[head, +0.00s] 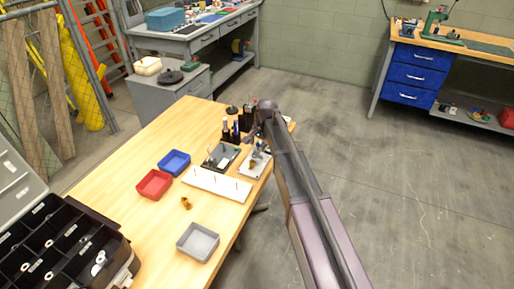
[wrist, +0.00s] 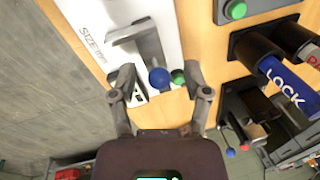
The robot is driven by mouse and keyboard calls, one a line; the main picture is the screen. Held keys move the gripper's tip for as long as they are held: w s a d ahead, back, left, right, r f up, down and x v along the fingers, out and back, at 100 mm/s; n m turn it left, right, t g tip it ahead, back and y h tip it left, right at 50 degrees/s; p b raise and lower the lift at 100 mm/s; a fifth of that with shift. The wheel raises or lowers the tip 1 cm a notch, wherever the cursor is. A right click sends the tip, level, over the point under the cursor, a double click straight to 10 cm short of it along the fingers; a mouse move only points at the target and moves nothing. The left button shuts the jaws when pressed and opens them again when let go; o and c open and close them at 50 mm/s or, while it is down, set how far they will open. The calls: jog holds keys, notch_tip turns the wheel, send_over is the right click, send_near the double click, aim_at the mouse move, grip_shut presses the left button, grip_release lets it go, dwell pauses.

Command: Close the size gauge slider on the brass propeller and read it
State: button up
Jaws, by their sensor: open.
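The size gauge (wrist: 95,22) is a white plate lettered "SIZE" with grey jaws (wrist: 135,35) and a blue ball knob (wrist: 160,78). It also shows on the wooden table in the head view (head: 256,166), partly hidden by my arm. My gripper (wrist: 160,88) is open, its fingers apart on either side of the blue knob in the wrist view; I cannot tell whether they touch it. A green knob (wrist: 178,77) shows beside the blue one. A small brass piece (head: 186,203), possibly a propeller, lies on the table. No propeller is clearly visible between the gauge jaws.
Dark bottles (wrist: 285,80), one labelled "LOCK", and a black fixture (wrist: 250,115) stand close to my gripper's right. A white pegged board (head: 217,184), blue tray (head: 174,162), red tray (head: 154,185) and grey tray (head: 198,242) occupy the table. A black compartment case (head: 65,245) is at left.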

jog(key=shift+f, duration=0.1)
grip_shut()
jog(key=shift+s+a, duration=0.15)
jog(key=shift+s, duration=0.35)
jog(key=shift+s+a, duration=0.15)
jog(key=shift+s, duration=0.35)
grip_release()
jog(key=shift+w, duration=0.1)
jog(key=shift+w, duration=0.1)
